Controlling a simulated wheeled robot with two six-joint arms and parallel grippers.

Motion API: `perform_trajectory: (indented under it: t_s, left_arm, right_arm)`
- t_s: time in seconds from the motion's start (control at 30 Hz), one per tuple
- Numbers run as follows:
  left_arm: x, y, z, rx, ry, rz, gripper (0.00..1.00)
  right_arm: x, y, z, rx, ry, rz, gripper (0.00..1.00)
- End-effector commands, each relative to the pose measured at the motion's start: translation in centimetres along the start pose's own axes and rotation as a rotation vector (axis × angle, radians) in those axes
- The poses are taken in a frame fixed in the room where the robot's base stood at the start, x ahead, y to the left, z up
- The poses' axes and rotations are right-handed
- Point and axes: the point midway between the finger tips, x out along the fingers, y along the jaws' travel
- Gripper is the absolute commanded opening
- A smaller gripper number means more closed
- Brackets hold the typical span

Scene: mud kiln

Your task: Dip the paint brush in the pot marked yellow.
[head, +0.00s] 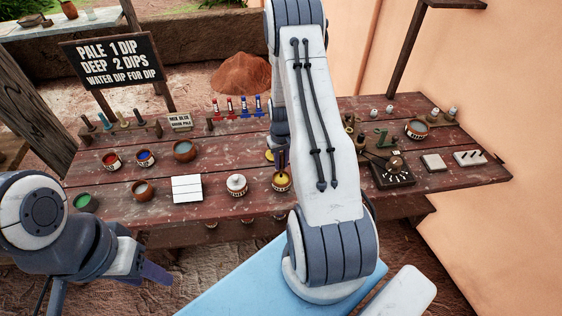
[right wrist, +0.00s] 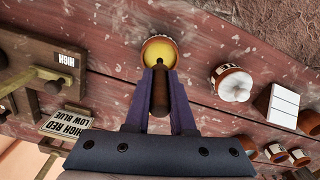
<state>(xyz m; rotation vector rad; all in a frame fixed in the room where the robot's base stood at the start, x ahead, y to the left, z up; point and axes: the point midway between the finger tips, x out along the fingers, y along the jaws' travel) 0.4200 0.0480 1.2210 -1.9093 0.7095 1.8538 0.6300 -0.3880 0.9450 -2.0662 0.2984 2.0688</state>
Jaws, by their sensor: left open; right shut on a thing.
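The pot of yellow paint (head: 282,184) stands at the front middle of the wooden table, and it also shows in the right wrist view (right wrist: 158,52). My right gripper (right wrist: 161,78) is shut on the paint brush (right wrist: 160,95), whose dark handle sits between the purple fingers. The brush points toward the yellow pot; whether its tip touches the paint I cannot tell. In the head view the right arm hides most of that gripper. My left gripper (head: 156,272) is open and empty, low at the left in front of the table.
A white-lidded pot (head: 236,186) and white tiles (head: 187,188) stand left of the yellow pot. Red (head: 112,161), blue (head: 145,158) and green (head: 86,202) pots are further left. A dark dial box (head: 393,171) is at the right. A sign (head: 113,62) stands behind.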

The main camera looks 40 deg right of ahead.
Motion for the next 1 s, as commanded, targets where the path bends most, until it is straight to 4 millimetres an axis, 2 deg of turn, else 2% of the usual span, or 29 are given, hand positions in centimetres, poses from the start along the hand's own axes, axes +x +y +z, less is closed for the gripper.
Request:
perform_trajectory:
  t_s: [0.57,1.0]
  left_arm:
    - [2.0,-0.1,0.1,0.000,0.000,0.000,0.50]
    - [2.0,-0.1,0.1,0.000,0.000,0.000,0.50]
  right_arm:
    - [2.5,0.0,0.0,0.000,0.001,0.000,0.00]
    - [2.5,0.0,0.1,0.000,0.000,0.000,0.00]
